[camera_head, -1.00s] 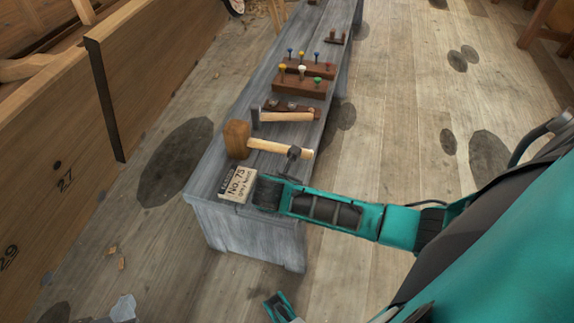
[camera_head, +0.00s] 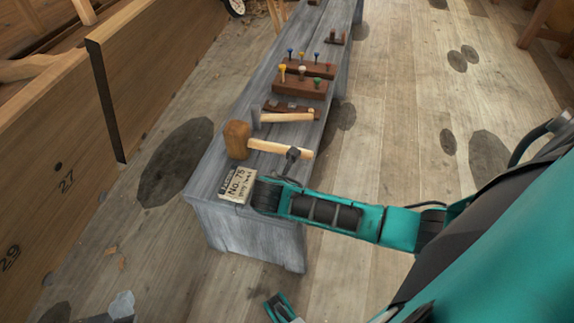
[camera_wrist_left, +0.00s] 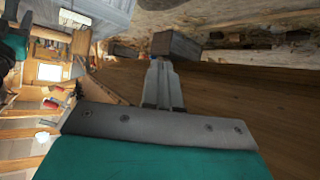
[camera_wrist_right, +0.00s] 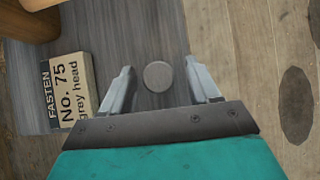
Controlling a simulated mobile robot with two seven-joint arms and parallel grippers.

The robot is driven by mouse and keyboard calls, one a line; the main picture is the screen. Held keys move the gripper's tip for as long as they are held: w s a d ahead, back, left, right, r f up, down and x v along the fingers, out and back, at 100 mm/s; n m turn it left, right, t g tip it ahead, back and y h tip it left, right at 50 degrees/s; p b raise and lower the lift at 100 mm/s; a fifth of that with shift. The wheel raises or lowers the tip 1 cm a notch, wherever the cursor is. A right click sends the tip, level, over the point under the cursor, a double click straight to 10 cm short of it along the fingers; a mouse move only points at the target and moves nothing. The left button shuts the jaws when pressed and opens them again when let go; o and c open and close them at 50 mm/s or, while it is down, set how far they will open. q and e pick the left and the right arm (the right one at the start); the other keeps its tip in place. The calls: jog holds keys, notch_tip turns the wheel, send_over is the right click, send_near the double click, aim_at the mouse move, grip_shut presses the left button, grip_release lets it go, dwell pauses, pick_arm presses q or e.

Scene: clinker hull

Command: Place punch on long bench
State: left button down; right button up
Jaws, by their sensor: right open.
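The punch shows in the right wrist view as a round grey end (camera_wrist_right: 158,76), seen end-on above the grey boards. My right gripper (camera_wrist_right: 160,84) is open, with one finger on each side of the punch and a gap at both. My left gripper (camera_head: 121,305) is low at the bottom left of the head view, away from the bench. In the left wrist view its fingers (camera_wrist_left: 163,75) are together.
A box marked No. 75 (camera_head: 237,184) lies left of my right gripper. A mallet (camera_head: 238,140), a hammer (camera_head: 285,117) and wooden racks (camera_head: 300,85) stand farther along the bench. The plank hull (camera_head: 60,150) is at left. Floor right of the bench is open.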

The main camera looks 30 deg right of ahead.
jog(key=p+v, duration=0.4)
jog(key=v, duration=0.6)
jog(key=s+a+f+m+t+y, duration=0.1)
jog(key=s+a+m+y, duration=0.2)
jog(key=a+m+y, duration=0.5)
pick_arm(q)
jog(key=r, duration=0.3)
jog(key=shift+s+a+r, duration=0.1)
jog(key=shift+a+r, duration=0.2)
jog(key=shift+r, duration=0.1)
pick_arm(e)
jog(key=r+m+t, duration=0.1)
jog(key=m, duration=0.4)
jog(key=s+d+r+m+t, duration=0.1)
jog(key=r+m+t, duration=0.1)
jog(key=m, duration=0.3)
jog(key=s+d+r+m+t, duration=0.1)
jog(key=m+t, duration=0.1)
jog(key=m, duration=0.3)
jog(key=shift+s+r+m+y, duration=0.2)
jog(key=shift+r+m+y, duration=0.1)
jog(key=shift+r, duration=0.05)
